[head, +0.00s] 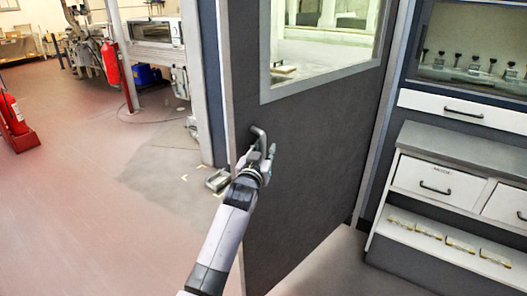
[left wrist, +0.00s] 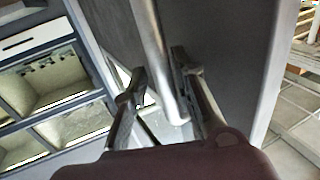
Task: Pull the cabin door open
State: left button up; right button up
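The cabin door (head: 305,170) is a dark grey panel with a pale edge and a window in its upper part. It stands at an angle across the middle of the head view. Its metal handle (head: 258,136) is near the left edge; the handle also shows in the left wrist view (left wrist: 153,40) as a bent bar. My left gripper (head: 268,158) is at the handle's lower part. In the left wrist view its two fingers (left wrist: 156,82) are spread, with the bar between them, closer to the right finger. Contact cannot be told. My right gripper is in neither view.
A grey-topped drawer cabinet (head: 460,158) stands right of the door. A red fire extinguisher (head: 12,115) stands at the far left. A small metal object (head: 217,180) lies on the floor beside the door's edge. The reddish floor (head: 90,220) at left is mostly clear.

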pick_arm(q)
jog(key=shift+o, duration=0.7)
jog(key=shift+f, duration=0.15)
jog(key=shift+a, duration=0.1)
jog(key=shift+s+a, duration=0.15)
jog(key=shift+s, duration=0.35)
jog(key=v, duration=1.1)
